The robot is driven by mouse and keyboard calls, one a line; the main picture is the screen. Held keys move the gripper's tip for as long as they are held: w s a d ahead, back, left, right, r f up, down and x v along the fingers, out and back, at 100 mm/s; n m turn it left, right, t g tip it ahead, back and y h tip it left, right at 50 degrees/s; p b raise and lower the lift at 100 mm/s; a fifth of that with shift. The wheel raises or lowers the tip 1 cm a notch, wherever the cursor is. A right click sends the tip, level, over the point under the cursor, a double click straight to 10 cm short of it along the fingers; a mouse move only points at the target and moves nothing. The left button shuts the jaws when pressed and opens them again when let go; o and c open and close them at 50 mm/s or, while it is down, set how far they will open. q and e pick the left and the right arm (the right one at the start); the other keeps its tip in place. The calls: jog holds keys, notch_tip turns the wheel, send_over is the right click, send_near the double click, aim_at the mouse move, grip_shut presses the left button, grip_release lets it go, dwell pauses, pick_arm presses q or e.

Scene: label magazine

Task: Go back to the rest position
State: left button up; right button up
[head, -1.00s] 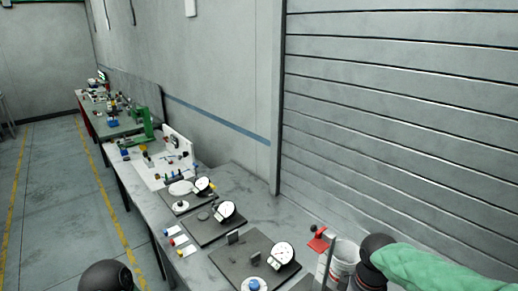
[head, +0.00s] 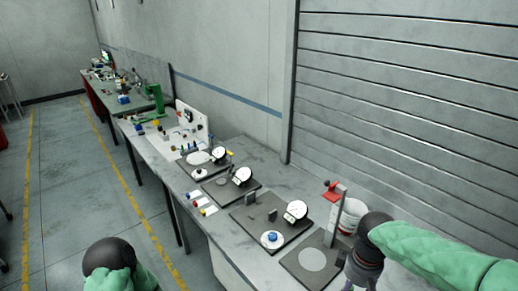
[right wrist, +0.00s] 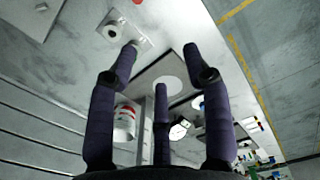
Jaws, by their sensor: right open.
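My right gripper (right wrist: 160,62) has three dark purple fingers, spread apart with nothing between them, in the right wrist view. In the head view its dark wrist (head: 362,268) hangs below the green-sleeved right arm at the lower right, with its fingers mostly out of frame. It is above the bench end, beside a dark plate with a pale disc (head: 313,259), which also shows beyond the fingers in the right wrist view (right wrist: 168,87). A white cylinder with red marks (right wrist: 124,122) stands nearby, partly hidden by a finger. My left gripper is out of view; only part of the left arm shows.
The long bench (head: 228,236) carries several dial gauges on dark plates (head: 295,211), a post (head: 335,215) and a red item (head: 331,190). The floor (head: 80,200) at left is clear.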

jog(key=a+f+m+y, duration=0.15)
jog(key=a+f, duration=0.35)
jog(key=f, duration=0.5)
jog(key=a+f+m+y, duration=0.15)
jog(key=a+f, duration=0.25)
jog(key=f, duration=0.5)
jog(key=s+a+f+m+y, duration=0.1)
jog(key=s+a+f+m, duration=0.2)
jog(key=s+f, duration=0.4)
jog(key=s+a+f+m, duration=0.3)
jog(key=s+f, duration=0.2)
jog(key=f, duration=0.4)
notch_tip(320, 180, down, 12)
jog(key=b, duration=1.2)
jog(key=shift+w+d+f+b, duration=0.25)
jog(key=shift+w+b, duration=0.1)
jog(key=shift+w, duration=0.1)
